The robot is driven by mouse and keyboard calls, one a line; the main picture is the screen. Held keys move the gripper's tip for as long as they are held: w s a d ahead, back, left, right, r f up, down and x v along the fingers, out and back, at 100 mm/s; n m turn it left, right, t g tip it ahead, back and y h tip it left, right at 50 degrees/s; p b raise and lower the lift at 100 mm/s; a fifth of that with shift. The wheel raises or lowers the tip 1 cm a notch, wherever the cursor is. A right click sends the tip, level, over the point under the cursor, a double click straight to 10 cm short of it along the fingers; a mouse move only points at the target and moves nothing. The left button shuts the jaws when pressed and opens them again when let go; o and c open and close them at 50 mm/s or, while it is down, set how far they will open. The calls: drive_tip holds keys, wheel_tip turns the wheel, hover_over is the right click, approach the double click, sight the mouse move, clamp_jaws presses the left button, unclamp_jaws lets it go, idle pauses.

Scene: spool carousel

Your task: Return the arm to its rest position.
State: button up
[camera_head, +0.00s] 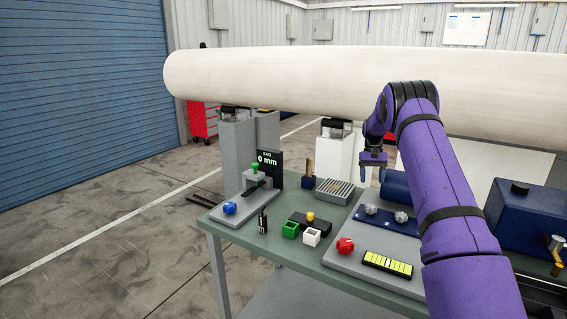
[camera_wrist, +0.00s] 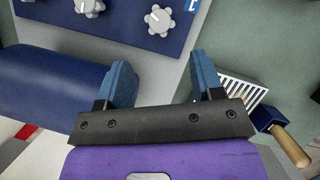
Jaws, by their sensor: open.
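My purple arm reaches in from the right in the head view. My gripper (camera_head: 373,172) hangs above the back of the green workbench (camera_head: 290,264), pointing down. In the wrist view its two blue fingers (camera_wrist: 160,85) stand wide apart with nothing between them. Below it lies the blue panel (camera_head: 388,220) with two grey knobs, which also shows at the top of the wrist view (camera_wrist: 115,22). A blue cylinder (camera_head: 396,186) lies close behind the gripper in the head view.
A slotted grey block (camera_head: 334,191) and a wooden-handled tool (camera_head: 308,175) stand left of the gripper. A large pale roll (camera_head: 270,80) spans behind. A blue tank (camera_head: 525,215) stands right.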

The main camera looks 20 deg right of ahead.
drive_tip(key=s+a+r+n+t+h, duration=0.1)
drive_tip(key=s+a+r, duration=0.4)
drive_tip(key=a+r, duration=0.3)
drive_tip(key=s+a+r+n+t, duration=0.1)
drive_tip(key=s+a+r+t, duration=0.1)
drive_tip(key=s+a+r, duration=0.55)
drive_tip(key=s+a+r+t+h, duration=0.15)
drive_tip(key=a+r, duration=0.35)
drive_tip(key=r, duration=0.6)
drive_tip(key=s+a+r+n+t, duration=0.25)
drive_tip(key=s+a, duration=0.65)
drive_tip(key=s, duration=0.5)
drive_tip(key=s+a+f+t, duration=0.1)
drive_tip(key=s+a+f, duration=0.1)
drive_tip(key=s, duration=0.5)
drive_tip(key=s+a+f+t, duration=0.1)
drive_tip(key=s+a+f, duration=0.1)
drive_tip(key=s, duration=0.6)
drive_tip(key=shift+a+n, duration=0.45)
drive_tip(key=shift+a, duration=0.2)
drive_tip(key=shift+y, duration=0.25)
